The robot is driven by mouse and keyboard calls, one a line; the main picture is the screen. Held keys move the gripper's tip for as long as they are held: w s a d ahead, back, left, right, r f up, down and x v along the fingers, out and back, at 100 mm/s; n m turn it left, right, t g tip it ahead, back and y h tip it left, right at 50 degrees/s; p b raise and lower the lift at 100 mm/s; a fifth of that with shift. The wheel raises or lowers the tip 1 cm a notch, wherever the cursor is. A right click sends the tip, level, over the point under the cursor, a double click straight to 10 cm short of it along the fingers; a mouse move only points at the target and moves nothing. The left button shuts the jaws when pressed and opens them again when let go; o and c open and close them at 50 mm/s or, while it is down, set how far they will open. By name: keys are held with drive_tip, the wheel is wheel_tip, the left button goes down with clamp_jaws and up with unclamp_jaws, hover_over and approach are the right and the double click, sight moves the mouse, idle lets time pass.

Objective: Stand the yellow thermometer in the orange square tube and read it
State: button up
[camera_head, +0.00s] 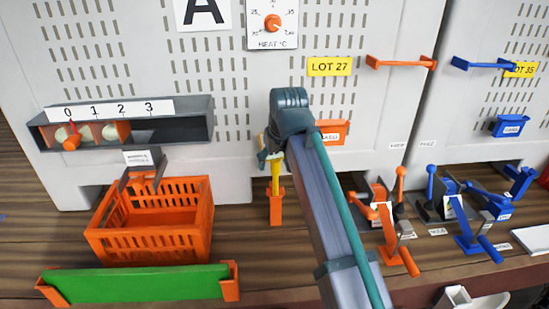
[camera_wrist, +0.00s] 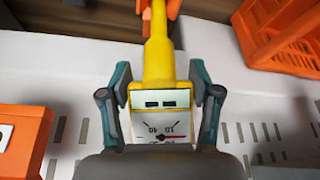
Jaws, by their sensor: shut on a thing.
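The yellow thermometer (camera_head: 276,175) points stem-down above the orange square tube (camera_head: 277,208), which stands upright on the wooden floor. The stem's lower end meets the tube's top; I cannot tell how deep it goes in. My gripper (camera_head: 272,156) is shut on the thermometer's head. In the wrist view, my two fingers (camera_wrist: 158,95) flank the head, and the yellow stem (camera_wrist: 158,45) runs to the orange tube (camera_wrist: 172,8). The white dial (camera_wrist: 162,130) shows upside down with a red needle; its lower part is cut off, so the reading is unclear.
An orange basket (camera_head: 152,222) stands left of the tube, with a green-and-orange tray (camera_head: 135,284) in front. Orange levers (camera_head: 392,240) and blue levers (camera_head: 470,228) stand at the right. The grey perforated wall (camera_head: 215,90) is close behind.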

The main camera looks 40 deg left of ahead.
drive_tip(key=shift+f+b, duration=0.3)
drive_tip(key=shift+f, duration=0.8)
drive_tip(key=o, duration=1.6)
drive_tip(key=shift+o, duration=0.2)
